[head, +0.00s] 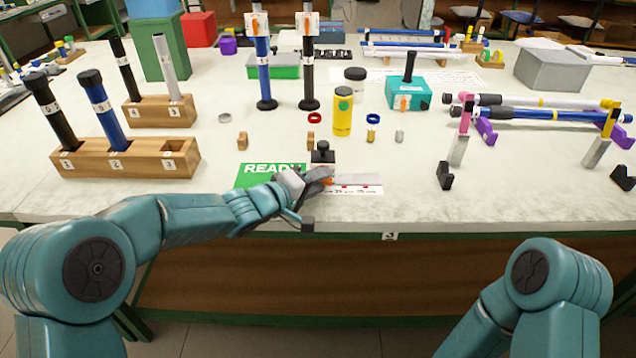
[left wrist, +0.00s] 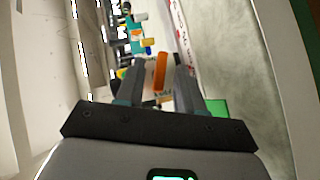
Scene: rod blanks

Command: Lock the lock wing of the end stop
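The end stop (head: 322,155) is a small black block with a knob on top, standing at the left end of a pale scale bar (head: 358,180) near the table's front edge. Its orange lock wing (head: 327,181) shows small beside my left gripper (head: 318,182). In the left wrist view the orange wing (left wrist: 160,70) stands between the two grey fingers of my left gripper (left wrist: 158,82). The fingers are open, with a gap visible on each side of the wing. The fingers partly hide the end stop's lower part. My right gripper is out of view.
A green READY card (head: 258,170) lies left of the end stop. Wooden racks (head: 125,158) with rods stand at the left. A yellow bottle (head: 343,118) and small rings stand behind. The front middle-right table is clear.

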